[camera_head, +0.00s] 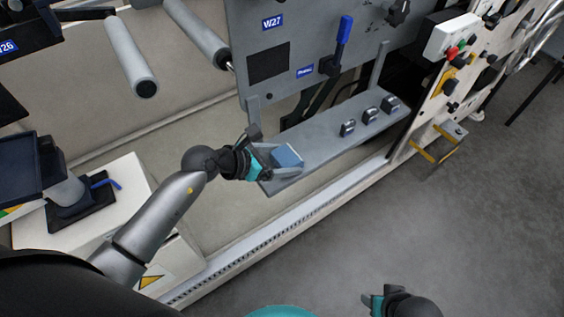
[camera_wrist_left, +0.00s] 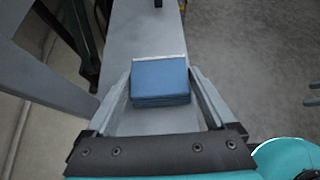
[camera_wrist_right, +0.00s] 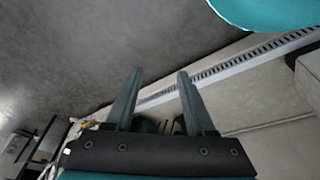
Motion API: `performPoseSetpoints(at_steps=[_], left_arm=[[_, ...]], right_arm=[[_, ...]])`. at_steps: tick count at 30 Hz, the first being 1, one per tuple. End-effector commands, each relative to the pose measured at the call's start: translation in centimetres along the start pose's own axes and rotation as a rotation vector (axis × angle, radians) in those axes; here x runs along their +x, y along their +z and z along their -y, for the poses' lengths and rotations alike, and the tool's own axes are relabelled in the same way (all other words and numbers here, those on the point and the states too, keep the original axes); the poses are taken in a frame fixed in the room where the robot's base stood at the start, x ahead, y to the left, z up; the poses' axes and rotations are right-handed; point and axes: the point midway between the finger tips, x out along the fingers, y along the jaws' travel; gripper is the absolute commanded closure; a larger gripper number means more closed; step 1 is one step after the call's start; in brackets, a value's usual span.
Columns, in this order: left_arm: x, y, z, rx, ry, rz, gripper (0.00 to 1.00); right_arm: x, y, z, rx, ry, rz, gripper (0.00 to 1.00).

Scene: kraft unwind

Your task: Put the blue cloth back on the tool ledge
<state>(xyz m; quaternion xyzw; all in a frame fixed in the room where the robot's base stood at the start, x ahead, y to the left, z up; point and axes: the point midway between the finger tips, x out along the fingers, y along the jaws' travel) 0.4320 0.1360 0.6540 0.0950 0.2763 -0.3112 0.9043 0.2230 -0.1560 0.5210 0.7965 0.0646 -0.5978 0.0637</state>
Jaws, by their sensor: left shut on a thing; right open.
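The blue cloth (camera_head: 287,156) is a folded blue block at the near left end of the grey tool ledge (camera_head: 330,132). It also shows in the left wrist view (camera_wrist_left: 160,80), between the two fingers, with the ledge behind and beneath it. My left gripper (camera_head: 277,160) is shut on the cloth at the ledge's end. I cannot tell whether the cloth's underside touches the ledge. My right gripper (camera_wrist_right: 155,75) is open and empty over the floor, away from the ledge; in the head view it shows at the bottom right.
Several small dark metal pieces (camera_head: 369,116) stand on the far part of the ledge. An upright grey panel (camera_head: 300,45) with a blue-handled lever (camera_head: 343,32) rises behind it. A control panel (camera_head: 455,60) is at the right. The ledge between cloth and pieces is clear.

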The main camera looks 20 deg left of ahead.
Motion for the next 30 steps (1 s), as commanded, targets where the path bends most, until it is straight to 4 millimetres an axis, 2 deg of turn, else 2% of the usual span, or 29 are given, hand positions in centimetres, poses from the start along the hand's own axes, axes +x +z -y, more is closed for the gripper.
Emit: performPoseSetpoints(at_steps=[16,17,19,30], left_arm=[[0.55,-0.8,-0.01,0.0,0.0,0.0,0.73],[0.52,-0.74,0.0,0.0,0.0,0.0,0.08],[0.5,-0.72,0.0,0.0,0.0,0.0,0.0],[0.18,-0.44,-0.03,0.0,0.001,0.0,0.0]], right_arm=[[-0.79,-0.66,-0.04,0.001,0.001,-0.016,0.45],[-0.91,-0.75,-0.04,0.001,0.001,-0.017,0.45],[-0.9,-0.73,-0.04,0.001,0.001,-0.017,0.45],[-1.02,-0.75,-0.02,0.001,0.001,-0.017,0.45]])
